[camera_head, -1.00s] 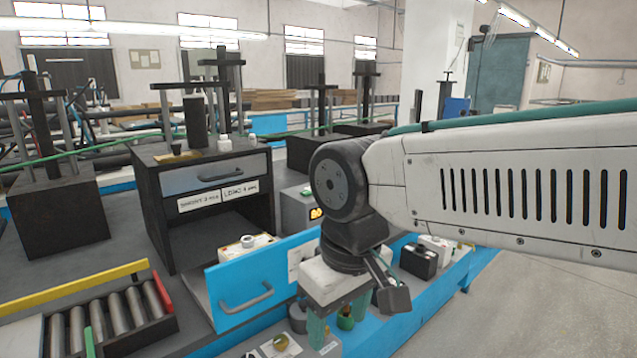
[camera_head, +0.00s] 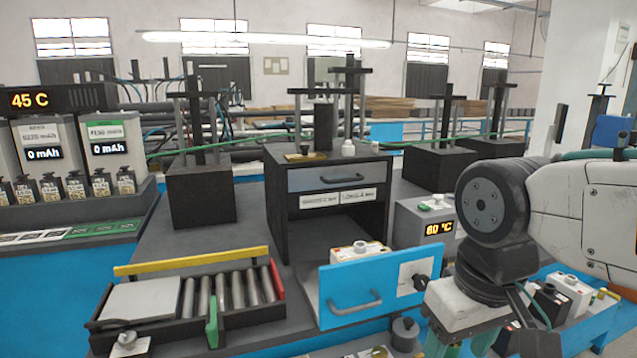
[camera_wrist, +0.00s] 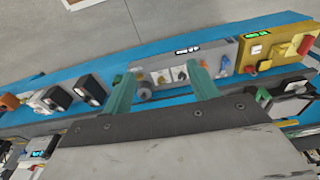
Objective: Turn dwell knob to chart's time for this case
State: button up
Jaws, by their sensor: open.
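A black knob (camera_head: 421,282) sits on a white plate on the blue front panel (camera_head: 345,285), beside its grey handle. The knob's setting is too small to read. Two labels (camera_head: 338,199) on the dark cabinet seem to give a short and a long time; the digits are blurred. A white case (camera_head: 360,252) with a round cap shows behind the blue panel. My gripper (camera_head: 462,346) is low in front, right of the knob, apart from it. In the wrist view my gripper (camera_wrist: 163,88) has its green fingers spread and nothing between them.
A grey box (camera_head: 425,222) shows about 60 °C. A roller tray (camera_head: 185,315) lies at front left. A charger rack (camera_head: 75,190) with a 45 C display stands at left. Cases (camera_head: 570,290) line the bench at right. A yellow box (camera_wrist: 275,48) shows in the wrist view.

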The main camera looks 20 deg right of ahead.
aim_at(437, 198)
jog(key=z, duration=2.65)
jog(key=i, duration=1.1)
jog(key=u, duration=2.75)
jog(key=i, duration=0.5)
jog(key=z, duration=0.05)
